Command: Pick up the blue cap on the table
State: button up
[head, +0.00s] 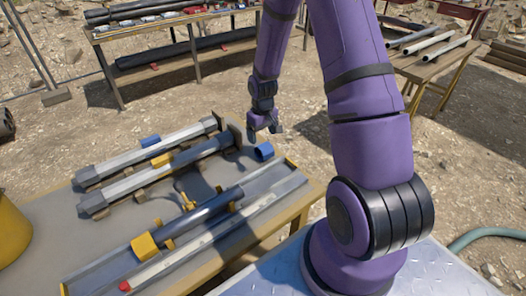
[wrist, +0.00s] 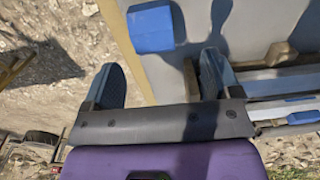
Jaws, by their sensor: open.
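The blue cap (head: 264,151) lies on the table (head: 215,173) near its far right edge, beside the end of the long tubes. It also shows as a blue block-like shape at the top of the wrist view (wrist: 151,28). My gripper (head: 264,128) hangs above and slightly behind the cap in the head view. In the wrist view my gripper (wrist: 162,62) has its two blue-grey fingers spread wide, with nothing between them. The cap is beyond the fingertips, apart from them. A second blue piece (head: 150,141) sits on the rear tube.
Two long grey tubes (head: 150,148) lie on supports to the left of the cap. A tray (head: 285,187) with a dark tube and yellow clamp (head: 145,246) lies in front. A yellow container (head: 10,230) stands at left. A bench (head: 185,50) stands behind.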

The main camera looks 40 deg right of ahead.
aim_at(262, 146)
notch_tip(262, 146, down, 4)
jog(key=shift+r, duration=0.25)
jog(key=shift+d+f, duration=0.2)
jog(key=shift+f, duration=1.25)
jog(key=shift+d+f, duration=0.15)
jog(key=shift+f, duration=1.3)
jog(key=shift+c, duration=0.5)
jog(key=c, duration=0.9)
